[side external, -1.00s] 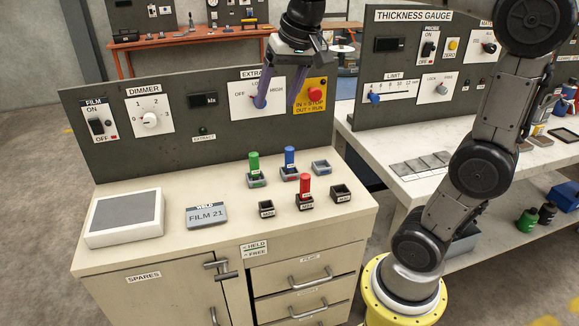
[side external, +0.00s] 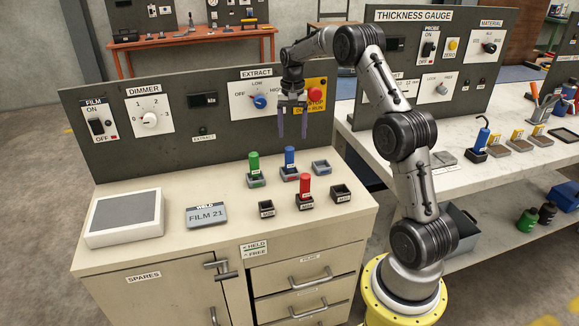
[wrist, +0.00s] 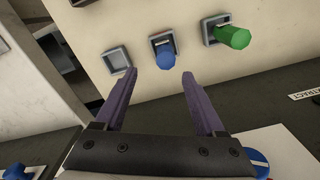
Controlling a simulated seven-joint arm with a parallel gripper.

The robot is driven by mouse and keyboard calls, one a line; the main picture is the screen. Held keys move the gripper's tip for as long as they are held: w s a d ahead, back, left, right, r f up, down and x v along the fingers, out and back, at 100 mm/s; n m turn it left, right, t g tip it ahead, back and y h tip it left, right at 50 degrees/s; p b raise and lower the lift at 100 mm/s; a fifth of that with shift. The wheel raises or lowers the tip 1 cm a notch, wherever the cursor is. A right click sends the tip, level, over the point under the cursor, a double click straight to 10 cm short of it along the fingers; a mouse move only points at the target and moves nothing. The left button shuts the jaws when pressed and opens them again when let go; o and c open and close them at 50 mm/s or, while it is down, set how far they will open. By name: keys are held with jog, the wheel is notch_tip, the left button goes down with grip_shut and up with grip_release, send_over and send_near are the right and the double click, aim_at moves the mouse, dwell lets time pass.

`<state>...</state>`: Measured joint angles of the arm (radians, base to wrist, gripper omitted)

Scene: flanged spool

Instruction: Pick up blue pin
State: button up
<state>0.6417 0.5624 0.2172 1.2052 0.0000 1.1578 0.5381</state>
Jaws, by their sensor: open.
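The blue pin (side external: 289,157) stands upright in a small grey socket on the cabinet top, in the back row. In the wrist view the blue pin (wrist: 165,58) lies just beyond and between the fingertips, in its square socket (wrist: 161,40). My gripper (side external: 292,136) points down above and slightly behind the pin, near the panel, with a gap between the fingertips and the pin. In the wrist view my gripper (wrist: 158,75) has its two purple fingers apart with nothing between them.
A green pin (side external: 254,163) stands left of the blue pin, and a red pin (side external: 305,185) stands in front. An empty socket (side external: 321,167) is to the right. Black sockets (side external: 266,209) are in the front row. The upright dark panel (side external: 200,128) rises close behind.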

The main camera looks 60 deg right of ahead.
aim_at(292, 147)
notch_tip(292, 147, down, 6)
jog(key=shift+a+r, duration=0.1)
jog(key=shift+r, duration=0.1)
jog(key=shift+w+a+f, duration=0.15)
jog(key=shift+w+f, duration=0.05)
jog(key=shift+f, duration=1.1)
jog(key=shift+w+a+f, duration=0.15)
jog(key=shift+f, duration=1.15)
grip_shut()
jog(key=shift+r, duration=0.1)
